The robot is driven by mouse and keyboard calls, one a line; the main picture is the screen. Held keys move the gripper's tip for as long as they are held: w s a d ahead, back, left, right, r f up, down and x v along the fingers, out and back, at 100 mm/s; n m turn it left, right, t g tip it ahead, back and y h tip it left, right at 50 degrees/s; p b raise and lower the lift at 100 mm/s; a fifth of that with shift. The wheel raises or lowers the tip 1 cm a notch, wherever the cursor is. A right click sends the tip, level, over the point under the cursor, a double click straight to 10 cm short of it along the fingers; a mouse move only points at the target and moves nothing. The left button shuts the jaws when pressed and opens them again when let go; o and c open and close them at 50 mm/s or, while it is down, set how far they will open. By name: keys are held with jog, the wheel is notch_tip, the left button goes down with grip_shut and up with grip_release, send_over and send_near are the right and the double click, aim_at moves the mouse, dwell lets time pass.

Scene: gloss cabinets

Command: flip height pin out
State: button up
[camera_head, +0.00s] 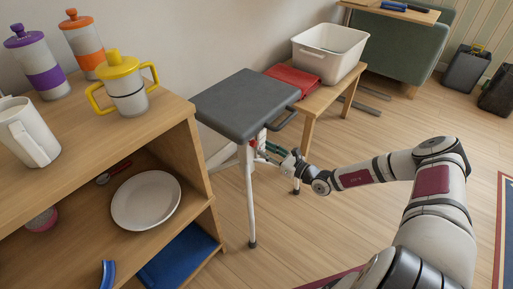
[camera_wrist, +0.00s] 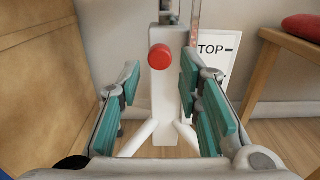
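A red round knob (camera_wrist: 160,57), likely the height pin, stands out from the front of a white upright post (camera_wrist: 164,110) in the wrist view. The post is under a dark grey stool seat (camera_head: 245,104) in the head view. My gripper (camera_wrist: 160,80) is open, with teal pads to the left and right of the post. The knob is between the pads in the picture, slightly above the fingertips, and no pad visibly touches it.
A wooden shelf (camera_head: 194,155) with cups and a plate stands left of the stool. A low wooden table (camera_head: 310,105) with a white bin (camera_head: 330,52) is behind it. Floor at the right is mostly clear.

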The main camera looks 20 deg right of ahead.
aim_at(256, 144)
jog(key=shift+b+x, duration=0.7)
jog(key=shift+x, duration=1.95)
